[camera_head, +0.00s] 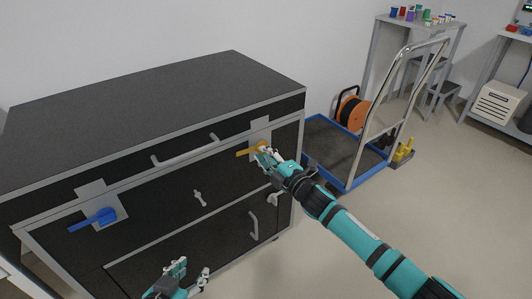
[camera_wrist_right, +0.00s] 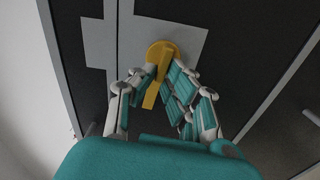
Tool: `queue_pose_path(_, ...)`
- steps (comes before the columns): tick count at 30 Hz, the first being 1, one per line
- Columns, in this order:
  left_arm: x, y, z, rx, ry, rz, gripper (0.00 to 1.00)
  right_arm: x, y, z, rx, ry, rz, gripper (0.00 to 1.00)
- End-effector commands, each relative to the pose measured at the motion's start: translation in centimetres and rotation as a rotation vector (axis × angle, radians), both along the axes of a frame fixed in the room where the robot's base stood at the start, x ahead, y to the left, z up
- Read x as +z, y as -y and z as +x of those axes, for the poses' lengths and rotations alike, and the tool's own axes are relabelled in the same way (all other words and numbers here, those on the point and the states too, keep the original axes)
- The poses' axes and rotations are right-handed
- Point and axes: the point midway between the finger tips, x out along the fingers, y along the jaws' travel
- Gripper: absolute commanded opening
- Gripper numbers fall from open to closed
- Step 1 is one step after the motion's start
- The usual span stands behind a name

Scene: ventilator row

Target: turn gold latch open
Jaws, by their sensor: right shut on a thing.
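The gold latch (camera_head: 247,151) is on the upper right of the black cabinet's front, over a grey plate (camera_head: 261,131). Its handle points left, nearly level, in the head view. My right gripper (camera_head: 263,152) is at the latch's right end. In the right wrist view, the fingers of my right gripper (camera_wrist_right: 158,85) close around the handle of the gold latch (camera_wrist_right: 162,52), with its round hub showing beyond the fingertips. My left gripper (camera_head: 190,277) is low in front of the cabinet, apart from it, with its fingers spread and nothing between them.
The black cabinet (camera_head: 160,110) also has a blue latch (camera_head: 93,220) at left, a long bar handle (camera_head: 185,151), a small silver knob (camera_head: 200,198) and a lower handle (camera_head: 253,226). A blue-edged trolley (camera_head: 345,185) stands to the right.

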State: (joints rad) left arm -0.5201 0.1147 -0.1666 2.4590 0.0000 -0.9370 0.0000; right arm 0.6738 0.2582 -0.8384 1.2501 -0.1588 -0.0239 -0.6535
Motion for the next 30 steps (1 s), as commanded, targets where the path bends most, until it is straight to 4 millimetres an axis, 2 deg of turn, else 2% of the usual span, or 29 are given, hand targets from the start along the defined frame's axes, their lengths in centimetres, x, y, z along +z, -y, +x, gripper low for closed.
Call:
queue_pose_path(9, -0.52, -0.22, -0.49, 0.002, -0.036, 0.008, 0.40, -0.33, -0.03, -0.06, 0.000, 0.064, -0.093, 0.00)
queue_pose_path(25, -0.62, -0.26, -0.54, 0.004, -0.042, 0.009, 0.40, -0.41, -0.02, -0.06, 0.000, 0.078, -0.113, 0.00)
queue_pose_path(26, -0.62, -0.27, -0.54, 0.004, -0.042, 0.009, 0.40, -0.41, -0.02, -0.06, 0.000, 0.078, -0.113, 0.13)
queue_pose_path(30, -0.61, -0.27, -0.54, 0.004, -0.042, 0.009, 0.40, -0.36, -0.02, -0.05, 0.000, 0.078, -0.112, 0.31)
